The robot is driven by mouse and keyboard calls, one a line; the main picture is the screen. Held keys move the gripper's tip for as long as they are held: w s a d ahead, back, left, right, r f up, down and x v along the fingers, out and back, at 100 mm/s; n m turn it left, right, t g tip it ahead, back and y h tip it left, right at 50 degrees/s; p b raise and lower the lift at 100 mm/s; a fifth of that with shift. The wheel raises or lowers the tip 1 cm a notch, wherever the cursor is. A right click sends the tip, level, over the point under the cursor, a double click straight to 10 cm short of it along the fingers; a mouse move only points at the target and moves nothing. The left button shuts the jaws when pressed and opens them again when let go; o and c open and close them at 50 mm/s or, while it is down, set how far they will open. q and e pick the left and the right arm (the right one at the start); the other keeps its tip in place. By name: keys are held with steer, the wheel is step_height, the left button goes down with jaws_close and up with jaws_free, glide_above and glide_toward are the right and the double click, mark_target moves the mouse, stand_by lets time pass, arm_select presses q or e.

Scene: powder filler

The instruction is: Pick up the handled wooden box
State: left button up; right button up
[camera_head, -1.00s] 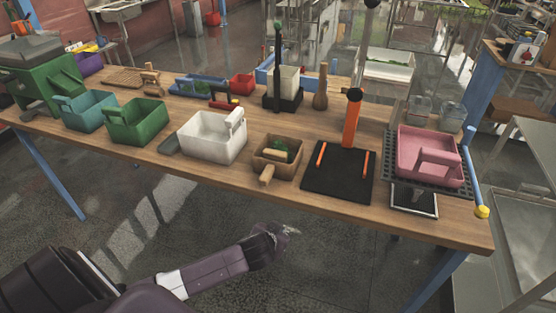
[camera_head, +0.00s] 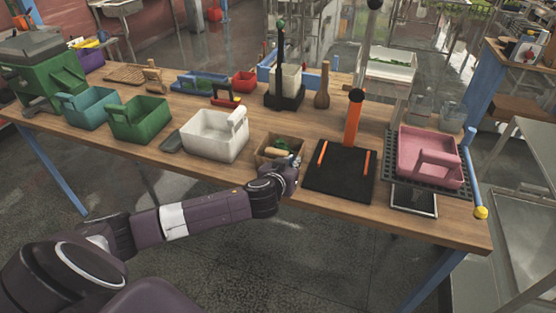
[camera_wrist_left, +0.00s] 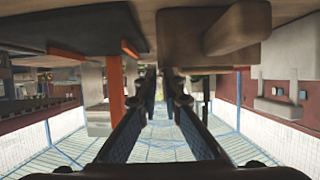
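The handled wooden box (camera_head: 268,143) is a small brown open box near the front edge of the table. Green and tan contents show inside it. My left gripper (camera_head: 292,178) is at its front side, and my wrist hides the front of the box and its handle. In the left wrist view, which is upside down, the box (camera_wrist_left: 190,50) is at the top centre with its rounded handle (camera_wrist_left: 238,30) towards the camera. The fingers (camera_wrist_left: 163,82) are apart with nothing between them. I cannot tell whether they touch the box. My right gripper is not in view.
A white bin (camera_head: 212,145) stands left of the box. A black plate with an orange post (camera_head: 353,118) stands right of it. A pink tray (camera_head: 425,150) is farther right. Green (camera_head: 140,122) and teal (camera_head: 88,110) bins are at the left.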

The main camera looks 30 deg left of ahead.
arm_select(q)
steer(key=x, duration=0.3)
steer(key=shift+w+p, duration=0.3)
steer(key=shift+w, duration=0.1)
steer(key=shift+w+f, duration=0.1)
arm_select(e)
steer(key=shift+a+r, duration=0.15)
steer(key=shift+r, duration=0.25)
arm_select(q)
jaws_close()
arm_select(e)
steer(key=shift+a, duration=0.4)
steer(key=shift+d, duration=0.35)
